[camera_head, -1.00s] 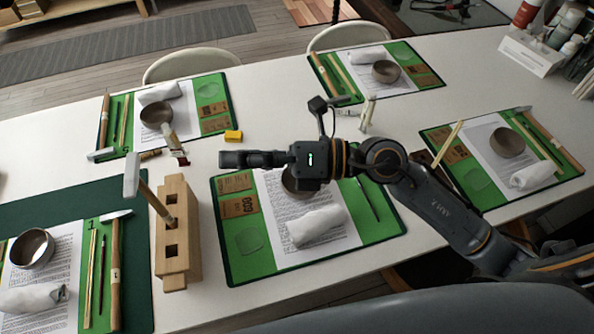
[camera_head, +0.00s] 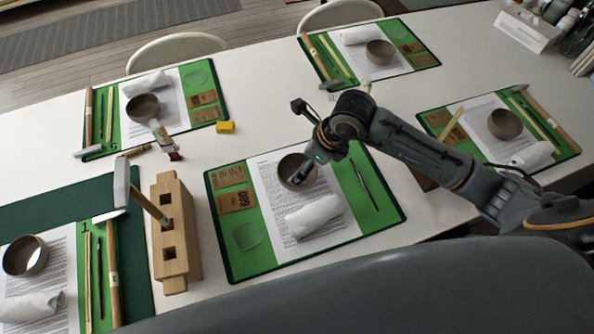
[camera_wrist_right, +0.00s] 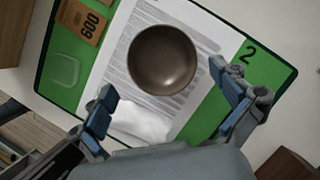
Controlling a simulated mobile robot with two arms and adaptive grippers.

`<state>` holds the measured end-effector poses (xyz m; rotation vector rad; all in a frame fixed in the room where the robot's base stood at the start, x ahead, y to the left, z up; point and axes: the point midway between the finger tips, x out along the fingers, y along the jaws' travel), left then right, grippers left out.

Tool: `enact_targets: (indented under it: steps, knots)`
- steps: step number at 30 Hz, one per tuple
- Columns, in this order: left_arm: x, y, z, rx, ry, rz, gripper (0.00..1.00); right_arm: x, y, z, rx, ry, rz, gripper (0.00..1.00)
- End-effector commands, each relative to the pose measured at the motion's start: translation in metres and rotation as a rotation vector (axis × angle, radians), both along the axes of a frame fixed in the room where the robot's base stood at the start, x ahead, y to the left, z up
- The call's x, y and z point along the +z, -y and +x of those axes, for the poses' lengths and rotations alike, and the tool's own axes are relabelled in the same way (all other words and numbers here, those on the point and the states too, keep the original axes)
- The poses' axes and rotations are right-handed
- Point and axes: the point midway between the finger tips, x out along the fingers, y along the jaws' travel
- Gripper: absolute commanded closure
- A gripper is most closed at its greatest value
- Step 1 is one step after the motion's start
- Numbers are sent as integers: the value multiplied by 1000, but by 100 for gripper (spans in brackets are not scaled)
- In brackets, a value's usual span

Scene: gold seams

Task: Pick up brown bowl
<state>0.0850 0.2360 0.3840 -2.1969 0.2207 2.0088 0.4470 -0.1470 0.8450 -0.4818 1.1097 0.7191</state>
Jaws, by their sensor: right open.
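A round brown bowl (camera_head: 297,171) sits on the printed sheet of the middle green mat (camera_head: 385,215). The wrist view shows the bowl (camera_wrist_right: 162,60) from above, with empty space inside. My right gripper (camera_head: 306,174) points down over the bowl's right side in the head view. In the wrist view its two fingers (camera_wrist_right: 163,95) are spread wide to either side, with the bowl ahead of them and nothing between them. The gripper is apart from the bowl as far as the wrist view shows. My left gripper is not in view.
A white cloth bundle (camera_head: 314,217) lies just in front of the bowl. A wooden block holder (camera_head: 175,235) with a hammer stands left of the mat. Other mats carry similar bowls, such as one at the right (camera_head: 505,124).

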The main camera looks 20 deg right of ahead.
Motion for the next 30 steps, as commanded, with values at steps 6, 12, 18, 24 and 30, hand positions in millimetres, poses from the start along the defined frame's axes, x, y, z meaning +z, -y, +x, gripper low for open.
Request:
enact_targets:
  steps: [6,12,18,24,30]
  knots:
    - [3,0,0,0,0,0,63,-15,-4,3,0,-2,1,0]
    - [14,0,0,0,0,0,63,-42,-9,8,0,-5,1,0]
    - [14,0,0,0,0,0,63,-60,-14,14,2,0,2,0]
    - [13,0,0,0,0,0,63,-61,-14,14,2,1,1,0]
    - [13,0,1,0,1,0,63,-61,-14,14,1,0,1,37]
